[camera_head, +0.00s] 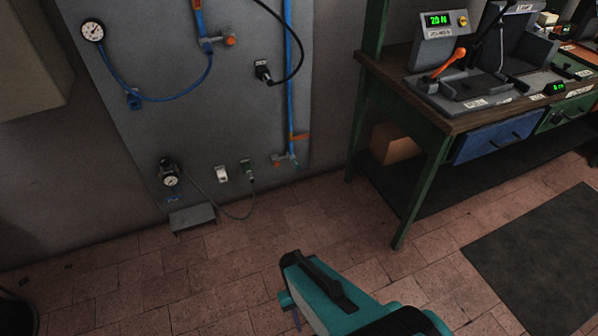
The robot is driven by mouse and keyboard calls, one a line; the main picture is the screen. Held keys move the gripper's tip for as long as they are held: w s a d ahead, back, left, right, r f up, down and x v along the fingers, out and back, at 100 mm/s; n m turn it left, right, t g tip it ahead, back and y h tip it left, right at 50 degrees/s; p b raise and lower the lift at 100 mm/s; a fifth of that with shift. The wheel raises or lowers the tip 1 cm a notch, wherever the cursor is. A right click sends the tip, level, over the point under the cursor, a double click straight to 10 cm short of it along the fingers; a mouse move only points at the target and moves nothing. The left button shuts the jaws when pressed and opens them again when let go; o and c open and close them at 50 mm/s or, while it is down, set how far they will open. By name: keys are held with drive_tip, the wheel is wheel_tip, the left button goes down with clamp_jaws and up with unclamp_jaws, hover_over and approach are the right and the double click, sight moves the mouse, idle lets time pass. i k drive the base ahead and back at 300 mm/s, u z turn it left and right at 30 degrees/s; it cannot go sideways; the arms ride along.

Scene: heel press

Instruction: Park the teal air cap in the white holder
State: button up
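A small white holder (222,174) is fixed low on the grey wall panel. Just right of it is a dark fitting with some green (248,169), with a thin cord hanging from it. A tiny teal piece (297,166), which looks like the air cap, sits at the lower end of the blue pipe, by an orange-handled valve (281,160). It is too small to be sure. The white holder looks empty at this size. My teal and black arm end (318,295) shows at the bottom centre, well in front of the panel and apart from it. Its fingertips cannot be made out.
A pressure gauge (171,181) and a small grey ledge (192,218) are low on the panel. A green-legged workbench (398,88) stands at the right, a cardboard box (396,143) under it. A dark mat (545,258) lies in front. The tiled floor before the panel is clear.

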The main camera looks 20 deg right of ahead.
sight(294, 162)
drive_tip(key=k, duration=0.4)
drive_tip(key=z, duration=0.35)
drive_tip(key=i, duration=1.55)
drive_tip(key=z, duration=0.15)
